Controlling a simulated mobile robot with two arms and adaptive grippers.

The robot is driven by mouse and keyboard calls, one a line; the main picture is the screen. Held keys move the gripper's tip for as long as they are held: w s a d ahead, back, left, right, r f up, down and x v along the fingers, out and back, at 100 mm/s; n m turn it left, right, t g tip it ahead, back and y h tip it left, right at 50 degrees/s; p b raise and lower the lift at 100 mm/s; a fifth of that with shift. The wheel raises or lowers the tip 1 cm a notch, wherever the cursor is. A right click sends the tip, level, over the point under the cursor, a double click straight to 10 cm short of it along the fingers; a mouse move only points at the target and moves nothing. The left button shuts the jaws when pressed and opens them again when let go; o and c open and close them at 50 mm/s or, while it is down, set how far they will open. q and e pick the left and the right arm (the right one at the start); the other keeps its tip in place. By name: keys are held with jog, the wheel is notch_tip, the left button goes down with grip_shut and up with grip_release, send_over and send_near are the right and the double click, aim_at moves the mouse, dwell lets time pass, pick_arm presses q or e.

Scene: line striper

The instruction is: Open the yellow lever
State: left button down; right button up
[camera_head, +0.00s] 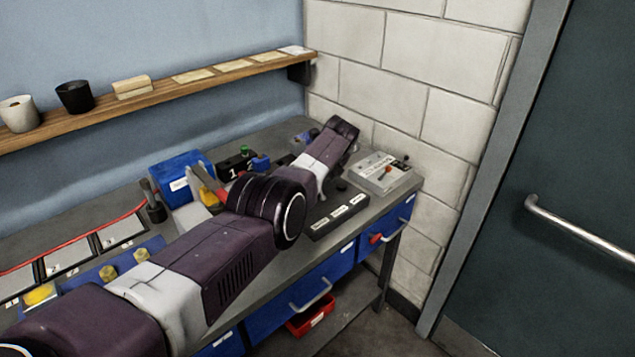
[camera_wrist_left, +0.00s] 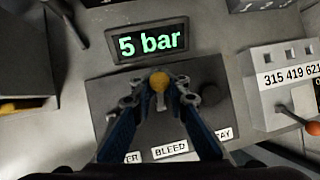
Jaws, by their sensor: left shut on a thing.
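The yellow lever (camera_wrist_left: 159,79) shows as a small round yellow knob in the left wrist view, above a dark grey panel (camera_wrist_left: 105,92). My left gripper (camera_wrist_left: 160,91) has its two blue fingers closed in around the knob and is shut on it. The fingers hide the lever's lower part. White labels on the panel's front edge include one reading BLEED (camera_wrist_left: 170,149). In the head view, the labelled panel (camera_head: 318,229) sits on the bench, and my left arm hides the lever and the fingertips. My right gripper is not in view.
A display (camera_wrist_left: 150,42) behind the lever reads 5 bar. A grey box (camera_wrist_left: 262,92) with an orange-tipped lever (camera_wrist_left: 312,127) stands to the right. A blue bin (camera_head: 172,172) stands left on the bench. A wall shelf (camera_head: 190,83) runs above, and a door (camera_head: 580,170) is at right.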

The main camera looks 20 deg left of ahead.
pick_arm(q)
jog(key=shift+w+a+r, duration=0.25)
jog(key=shift+a+r, duration=0.1)
jog(key=shift+r, duration=0.15)
jog(key=c, duration=2)
grip_release()
jog(key=shift+s+f, duration=0.1)
jog(key=shift+s, duration=0.05)
jog(key=shift+o, duration=0.6)
jog(key=shift+s+f, duration=0.1)
jog(key=shift+f, duration=0.05)
jog(key=shift+d, duration=0.1)
jog(key=shift+d, duration=0.15)
jog(key=shift+v, duration=1.15)
jog(key=v, duration=0.9)
jog(key=shift+s+r, duration=0.15)
jog(key=shift+r, duration=0.1)
